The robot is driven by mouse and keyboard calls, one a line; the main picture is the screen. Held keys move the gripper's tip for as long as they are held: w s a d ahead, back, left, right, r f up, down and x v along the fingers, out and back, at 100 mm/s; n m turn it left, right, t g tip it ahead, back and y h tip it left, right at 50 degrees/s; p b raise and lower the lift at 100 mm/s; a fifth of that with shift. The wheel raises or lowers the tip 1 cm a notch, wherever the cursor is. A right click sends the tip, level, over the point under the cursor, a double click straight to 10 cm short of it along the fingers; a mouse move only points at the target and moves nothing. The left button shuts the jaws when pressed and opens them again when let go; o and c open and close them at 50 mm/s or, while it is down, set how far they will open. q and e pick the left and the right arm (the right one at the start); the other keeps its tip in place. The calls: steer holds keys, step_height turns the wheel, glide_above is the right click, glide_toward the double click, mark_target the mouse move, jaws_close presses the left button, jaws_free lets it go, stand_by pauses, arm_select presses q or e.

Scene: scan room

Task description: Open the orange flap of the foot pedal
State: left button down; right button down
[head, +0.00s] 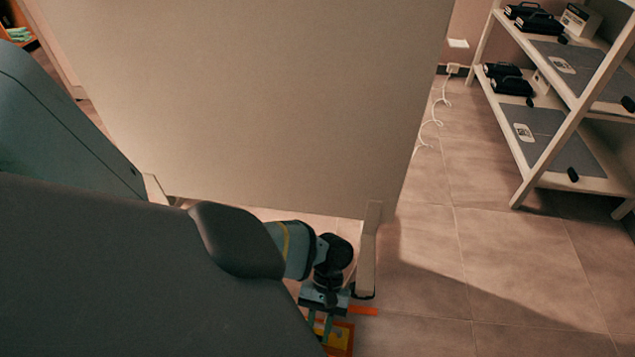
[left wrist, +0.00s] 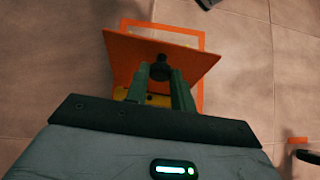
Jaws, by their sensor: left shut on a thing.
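The foot pedal (head: 347,336) is on the tiled floor at the bottom of the head view, partly hidden by my left arm and gripper. It has an orange frame and a yellow inside. In the left wrist view, its orange flap (left wrist: 125,55) stands tilted up from the orange frame (left wrist: 199,35), with some yellow (left wrist: 158,101) showing below. A dark knob (left wrist: 160,67) is on the flap. My left gripper (head: 319,325) is shut on this knob, its fingertips on either side in the left wrist view (left wrist: 161,76). My right gripper is not in view.
A large pale panel (head: 250,100) stands close in front of me, with a pale leg (head: 368,250) just beside my left gripper. A shelf rack (head: 560,110) with dark devices stands at right. A white cable (head: 432,122) hangs behind. The floor (head: 500,250) at right is clear.

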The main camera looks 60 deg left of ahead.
arm_select(q)
steer(key=shift+w+a+f, duration=0.1)
steer(key=shift+w+a, duration=0.45)
steer(key=shift+a, duration=0.05)
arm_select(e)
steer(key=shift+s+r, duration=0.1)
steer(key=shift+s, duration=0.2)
arm_select(q)
steer(key=c, duration=1.2)
jaws_free()
steer(key=shift+d, duration=0.1)
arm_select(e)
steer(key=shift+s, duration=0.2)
arm_select(q)
steer(key=p+v, duration=0.2)
steer(key=v, duration=0.6)
steer(key=shift+s, duration=0.15)
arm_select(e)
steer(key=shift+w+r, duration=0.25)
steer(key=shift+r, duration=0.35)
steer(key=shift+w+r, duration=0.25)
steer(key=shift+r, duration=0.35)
